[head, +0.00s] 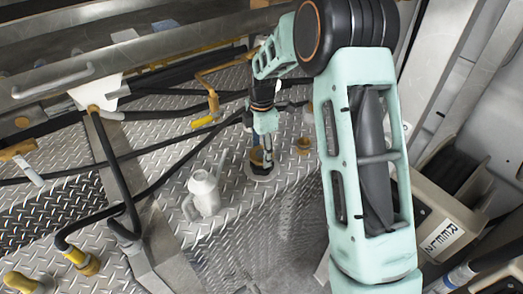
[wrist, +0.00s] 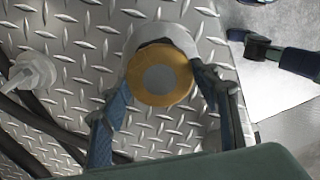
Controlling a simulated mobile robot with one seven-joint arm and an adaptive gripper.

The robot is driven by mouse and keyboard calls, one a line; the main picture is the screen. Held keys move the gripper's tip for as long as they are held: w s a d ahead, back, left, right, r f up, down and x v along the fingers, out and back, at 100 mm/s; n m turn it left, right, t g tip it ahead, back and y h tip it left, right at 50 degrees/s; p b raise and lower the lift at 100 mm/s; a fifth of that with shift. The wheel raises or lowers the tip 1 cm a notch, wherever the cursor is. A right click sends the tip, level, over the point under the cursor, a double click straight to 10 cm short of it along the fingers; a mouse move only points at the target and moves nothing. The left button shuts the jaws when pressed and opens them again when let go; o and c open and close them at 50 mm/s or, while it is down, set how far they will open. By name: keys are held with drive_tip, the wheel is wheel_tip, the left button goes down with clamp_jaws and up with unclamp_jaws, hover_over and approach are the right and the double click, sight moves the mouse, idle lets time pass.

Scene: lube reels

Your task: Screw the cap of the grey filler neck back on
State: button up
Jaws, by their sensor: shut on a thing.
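My gripper (head: 264,148) points down over the grey filler neck (head: 259,174) on the diamond-plate deck. In the wrist view its two blue-grey fingers (wrist: 160,82) are shut on the sides of a round gold cap (wrist: 180,87) with a grey centre. The pale grey body of the neck (wrist: 163,36) shows just behind the cap. In the head view the cap (head: 257,157) is a small gold patch between the fingers, partly hidden by them. I cannot tell whether the cap touches the neck or hangs slightly above it.
A white jug (head: 203,193) with a long spout stands left of the neck. A second gold fitting (head: 304,145) is to the right, close to my arm. Black hoses (head: 140,152) cross the deck on the left. A yellow-handled valve (head: 209,108) stands behind.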

drive_tip(key=shift+f, duration=0.2)
idle(0.4)
drive_tip(key=m, duration=0.3)
drive_tip(key=shift+b, duration=0.35)
drive_tip(key=shift+m, duration=1.1)
drive_tip(key=shift+w+m, duration=0.1)
drive_tip(key=shift+m, duration=2.5)
